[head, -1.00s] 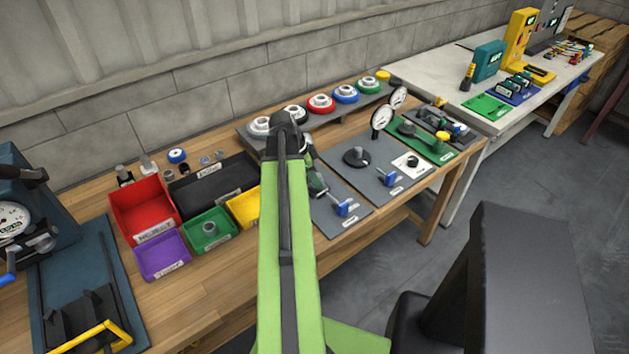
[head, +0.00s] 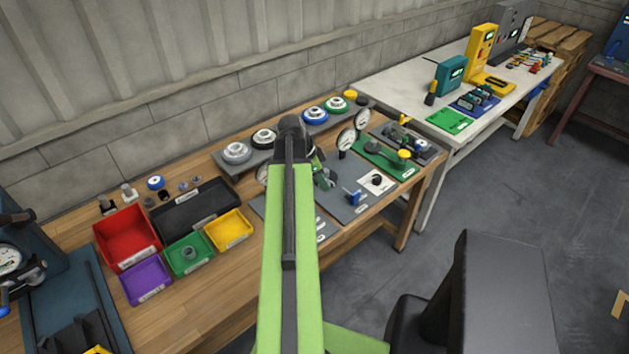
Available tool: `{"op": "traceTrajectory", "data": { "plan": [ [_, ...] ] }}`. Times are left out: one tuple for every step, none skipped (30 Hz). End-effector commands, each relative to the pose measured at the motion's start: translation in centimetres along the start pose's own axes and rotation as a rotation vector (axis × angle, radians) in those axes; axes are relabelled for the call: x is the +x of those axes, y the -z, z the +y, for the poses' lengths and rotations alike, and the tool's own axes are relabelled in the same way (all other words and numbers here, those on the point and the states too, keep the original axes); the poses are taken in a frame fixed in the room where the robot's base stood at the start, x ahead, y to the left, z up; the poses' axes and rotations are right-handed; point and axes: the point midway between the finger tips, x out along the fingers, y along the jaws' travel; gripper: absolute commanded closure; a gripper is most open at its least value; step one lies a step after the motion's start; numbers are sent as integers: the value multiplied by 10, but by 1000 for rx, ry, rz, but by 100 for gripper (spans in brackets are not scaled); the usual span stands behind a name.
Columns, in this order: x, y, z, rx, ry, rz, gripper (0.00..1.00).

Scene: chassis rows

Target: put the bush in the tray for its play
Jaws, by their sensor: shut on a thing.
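My gripper (head: 322,172) shows only partly past the end of my green arm, over the gauge boards on the wooden bench. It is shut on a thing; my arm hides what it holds. The trays stand left of my arm: a red one (head: 103,243), a black one (head: 196,208), a yellow one (head: 229,239), a green one (head: 206,263) and a purple one (head: 147,288). Their labels are too small to read. A grey ring-like bush (head: 190,253) lies in the green tray. Small parts, one blue-ringed (head: 156,183), stand behind the trays.
Dial gauges (head: 346,139) stand up near my gripper, beside a green board (head: 372,152). A grey rack (head: 222,160) with coloured ring gauges runs along the back. A white table (head: 395,88) stands at right. The bench front before the trays is bare.

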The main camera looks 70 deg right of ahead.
Motion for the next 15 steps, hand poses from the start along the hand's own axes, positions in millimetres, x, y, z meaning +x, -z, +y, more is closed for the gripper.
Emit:
{"op": "traceTrajectory", "data": {
  "plan": [
    [-1, -5, 0, -6, 3, 0, 100],
    [-2, -7, 0, -9, 4, 0, 100],
    [-3, -9, 0, -13, 5, 0, 100],
    [-4, -10, -1, -15, 6, 0, 100],
    [-5, -11, -1, -17, 7, 0, 100],
    [-7, -12, -1, -19, 8, 0, 100],
    [-8, -12, -1, -20, 8, 0, 100],
    [-10, -12, -1, -21, 8, 0, 100],
    [-14, -12, -1, -22, 9, 0, 100],
    [-16, -11, -2, -22, 9, 0, 100],
    [-18, -11, -2, -23, 9, 0, 100],
    [-21, -10, -2, -23, 10, 0, 100],
    [-23, -9, -2, -24, 10, 0, 100],
    [-26, -9, -2, -24, 10, 0, 100],
    [-28, -8, -2, -25, 10, 0, 100]
  ]
}}
